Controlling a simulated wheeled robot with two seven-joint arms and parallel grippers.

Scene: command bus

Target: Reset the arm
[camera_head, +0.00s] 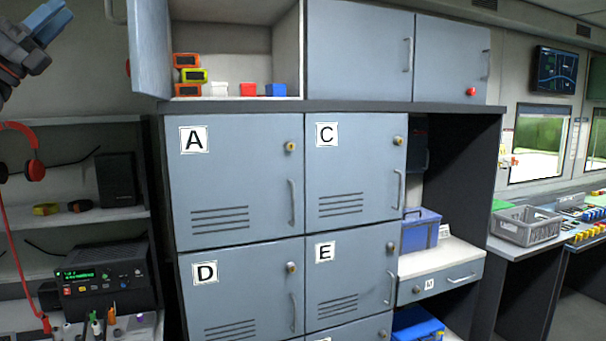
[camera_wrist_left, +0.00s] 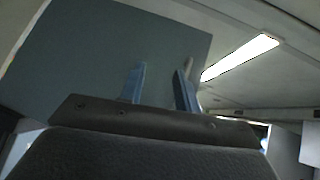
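My left gripper (camera_head: 45,18) is raised at the top left of the head view, left of the open upper cabinet door (camera_head: 149,45). In the left wrist view its two blue fingers (camera_wrist_left: 160,80) stand apart with nothing between them. A large grey panel (camera_wrist_left: 105,55), which looks like that door, fills the view behind the fingers. A pale handle-like bar (camera_wrist_left: 188,63) shows just beyond the right finger; I cannot tell whether they touch. My right gripper is in neither view.
The open compartment (camera_head: 230,40) holds several small coloured boxes (camera_head: 188,76). Lockers A (camera_head: 235,165), C (camera_head: 350,140), D (camera_head: 240,305) and E (camera_head: 350,285) are shut. Red headphones (camera_head: 35,170) hang at the left above a black device (camera_head: 105,285). A grey basket (camera_head: 527,226) stands right.

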